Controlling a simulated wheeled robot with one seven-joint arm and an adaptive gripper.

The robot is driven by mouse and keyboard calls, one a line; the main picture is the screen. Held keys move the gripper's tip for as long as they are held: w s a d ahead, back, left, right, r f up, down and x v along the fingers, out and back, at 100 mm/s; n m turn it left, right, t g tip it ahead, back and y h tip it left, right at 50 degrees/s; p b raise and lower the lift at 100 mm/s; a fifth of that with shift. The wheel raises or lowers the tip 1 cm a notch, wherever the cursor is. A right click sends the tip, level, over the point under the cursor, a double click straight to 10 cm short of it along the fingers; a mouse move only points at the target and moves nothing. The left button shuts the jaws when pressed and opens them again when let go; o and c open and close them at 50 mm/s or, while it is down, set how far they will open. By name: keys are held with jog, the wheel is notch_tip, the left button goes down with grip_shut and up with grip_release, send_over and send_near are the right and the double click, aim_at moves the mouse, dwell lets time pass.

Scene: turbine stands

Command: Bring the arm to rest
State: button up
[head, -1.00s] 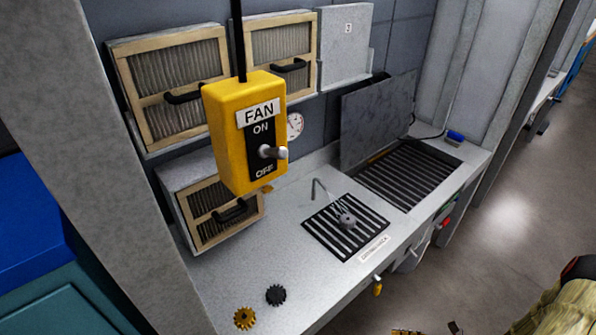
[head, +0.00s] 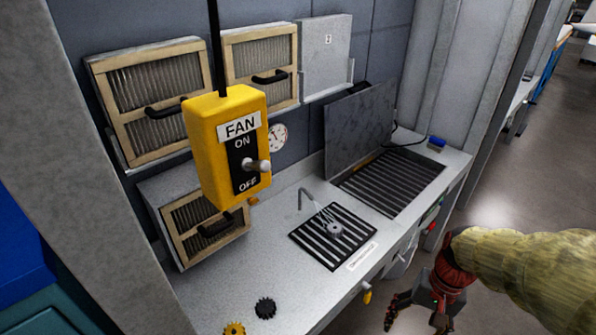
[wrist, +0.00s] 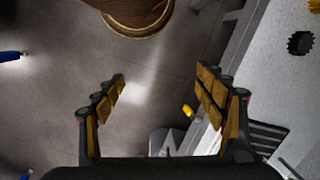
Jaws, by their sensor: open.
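My gripper (head: 418,318) is at the lower right of the head view, in front of the bench (head: 225,290) and over the floor side. It is dark, on a red wrist with a yellowish sleeve behind it. In the wrist view my gripper (wrist: 160,90) has its two padded fingers wide apart. Nothing is between them except a view of the floor and the bench's edge. The gripper is empty and apart from the bench in the head view.
A yellow FAN switch box (head: 228,145) hangs on a dark pole over the bench. Gears (head: 265,308), a grated sink (head: 333,237) and a black grille (head: 392,182) with an upright lid (head: 358,130) are on the bench. Framed filters (head: 150,100) line the wall. Open floor (head: 540,190) lies right.

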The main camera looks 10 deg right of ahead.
jog(key=a+r+n+t, duration=0.3)
jog(key=a+r, duration=0.2)
jog(key=r, duration=0.3)
jog(key=s+a+r+n+t+h, duration=0.1)
jog(key=a+r+n+t, duration=0.2)
jog(key=a+r, duration=0.2)
notch_tip(320, 180, up, 3)
jog(key=shift+a+r+h, duration=0.1)
jog(key=shift+a+h, duration=0.15)
jog(key=shift+h, duration=0.05)
jog(key=shift+s, duration=0.1)
